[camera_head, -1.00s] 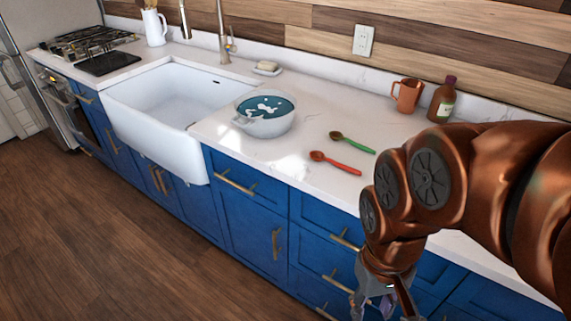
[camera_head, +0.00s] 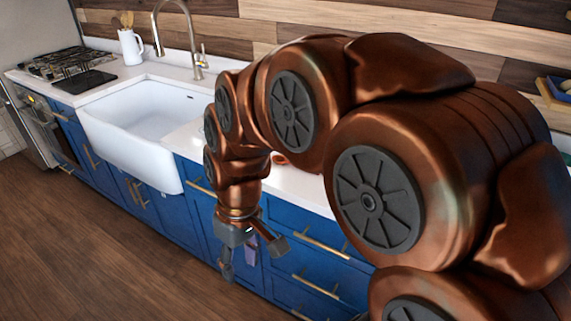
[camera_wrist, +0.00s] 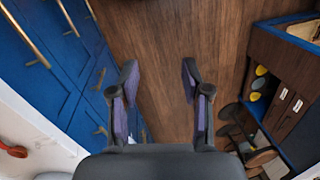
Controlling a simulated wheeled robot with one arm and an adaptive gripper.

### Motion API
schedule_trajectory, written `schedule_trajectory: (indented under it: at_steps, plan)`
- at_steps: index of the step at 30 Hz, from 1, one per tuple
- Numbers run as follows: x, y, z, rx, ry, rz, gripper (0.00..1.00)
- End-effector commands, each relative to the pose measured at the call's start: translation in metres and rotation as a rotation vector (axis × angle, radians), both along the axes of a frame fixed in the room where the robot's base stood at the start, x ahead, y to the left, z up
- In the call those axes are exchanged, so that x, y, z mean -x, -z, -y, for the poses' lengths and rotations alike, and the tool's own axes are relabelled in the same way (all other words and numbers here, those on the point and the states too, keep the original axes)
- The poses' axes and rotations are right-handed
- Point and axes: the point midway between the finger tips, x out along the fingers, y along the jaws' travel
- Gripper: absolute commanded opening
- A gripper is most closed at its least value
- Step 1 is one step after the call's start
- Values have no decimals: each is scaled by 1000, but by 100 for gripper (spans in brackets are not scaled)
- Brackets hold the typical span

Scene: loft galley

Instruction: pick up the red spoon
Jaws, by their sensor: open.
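The red spoon (camera_wrist: 12,151) lies on the white counter and shows in part at the left edge of the wrist view. In the head view only a small reddish bit (camera_head: 281,160) shows behind my arm, probably the spoon; the rest is hidden. My gripper (camera_head: 251,259) is open and empty, pointing down in front of the blue cabinets, below counter height. In the wrist view its two fingers (camera_wrist: 160,80) are spread apart over the wooden floor, with the spoon off to their left.
The counter edge and blue drawers (camera_head: 318,262) with brass handles stand close behind my gripper. The white sink (camera_head: 145,120) and tall faucet (camera_head: 190,35) are to the left. The wood floor (camera_head: 95,265) is clear. The wrist view shows a wooden unit (camera_wrist: 285,75) at right.

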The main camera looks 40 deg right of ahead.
Motion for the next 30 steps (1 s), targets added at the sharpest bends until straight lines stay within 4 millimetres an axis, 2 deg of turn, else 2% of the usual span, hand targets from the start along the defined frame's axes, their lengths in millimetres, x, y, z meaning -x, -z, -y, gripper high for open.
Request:
schedule_trajectory:
  at_steps: [3, 8, 11, 15, 20, 21, 24, 27, 30]
  plan:
    - [-43, -7, 23, -49, -26, 61, 48]
    - [-95, -13, 64, -97, -65, 164, 48]
    - [-122, -15, 99, -113, -84, 229, 48]
    - [-153, -16, 158, -114, -102, 329, 48]
    - [-175, -14, 237, -80, -115, 442, 48]
    - [-178, -12, 257, -68, -116, 465, 48]
    - [-179, -9, 300, -39, -120, 516, 48]
    - [-177, -6, 334, -9, -124, 549, 48]
    - [-175, -4, 355, 12, -128, 570, 48]
